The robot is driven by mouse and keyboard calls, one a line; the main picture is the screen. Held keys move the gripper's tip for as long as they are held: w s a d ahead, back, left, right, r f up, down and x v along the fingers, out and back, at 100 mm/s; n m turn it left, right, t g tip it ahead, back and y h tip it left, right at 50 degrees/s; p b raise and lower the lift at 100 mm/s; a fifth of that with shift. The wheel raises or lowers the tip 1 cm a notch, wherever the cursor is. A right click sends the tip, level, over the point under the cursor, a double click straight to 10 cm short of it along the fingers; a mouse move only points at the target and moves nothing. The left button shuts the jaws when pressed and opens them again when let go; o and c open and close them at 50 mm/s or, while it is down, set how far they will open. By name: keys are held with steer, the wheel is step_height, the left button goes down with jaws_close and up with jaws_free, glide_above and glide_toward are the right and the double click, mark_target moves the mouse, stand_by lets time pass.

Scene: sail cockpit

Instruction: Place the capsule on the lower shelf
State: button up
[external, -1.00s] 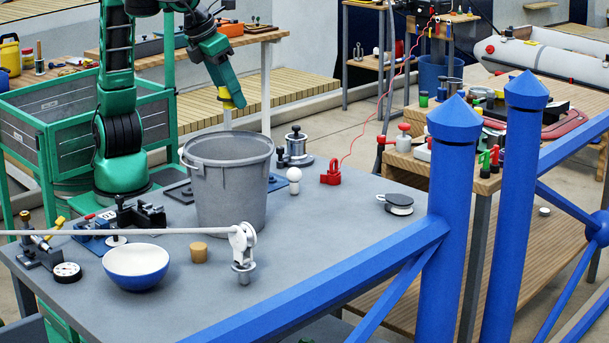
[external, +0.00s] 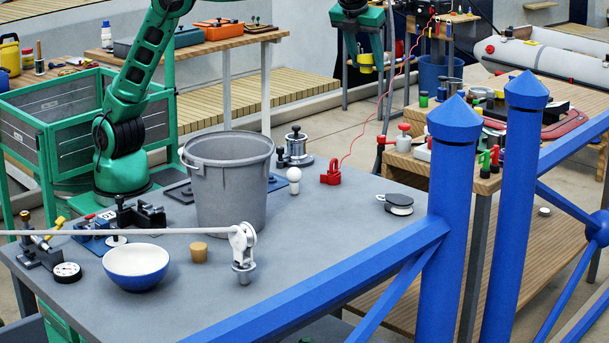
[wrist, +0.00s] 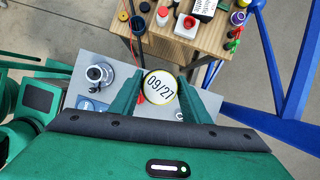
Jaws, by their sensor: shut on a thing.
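The capsule's lower end is hard to make out. A slatted wooden lower shelf (external: 455,265) lies under the right-hand bench. A grey stand behind my gripper also has a low board, now mostly hidden.
A grey bucket (external: 228,190), a blue bowl (external: 136,268) and a pulley (external: 243,255) stand on the grey table (external: 320,235). Blue posts (external: 450,210) and rails rise at the right. A red cable (external: 385,95) runs beside my gripper. The wooden bench (external: 455,170) holds several small items.

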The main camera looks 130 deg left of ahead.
steer(key=s+a+n, duration=0.1)
steer(key=s+a, duration=0.3)
steer(key=a, duration=0.3)
steer(key=s+a, duration=0.3)
steer(key=a, duration=0.4)
steer(key=s+a+f+n+g, duration=0.1)
steer(key=s+a+f+n, duration=0.1)
steer(key=s+a, duration=1.2)
steer(key=s+a+f+n+g, duration=0.1)
steer(key=s+a, duration=0.9)
steer(key=s, duration=0.8)
step_height(320, 180, down, 33)
steer(key=shift+h, duration=0.3)
steer(key=w+f, duration=0.2)
steer(key=w, duration=0.1)
steer(key=w+f, duration=0.2)
steer(key=w, duration=0.2)
steer(key=w+f, duration=0.3)
steer(key=w, duration=0.1)
steer(key=shift+w+d+f, duration=0.1)
steer(key=shift+w, duration=0.15)
steer(key=shift+f, duration=1.95)
steer(key=shift+f, duration=0.15)
steer(key=o, duration=1.2)
steer(key=shift+c, duration=0.2)
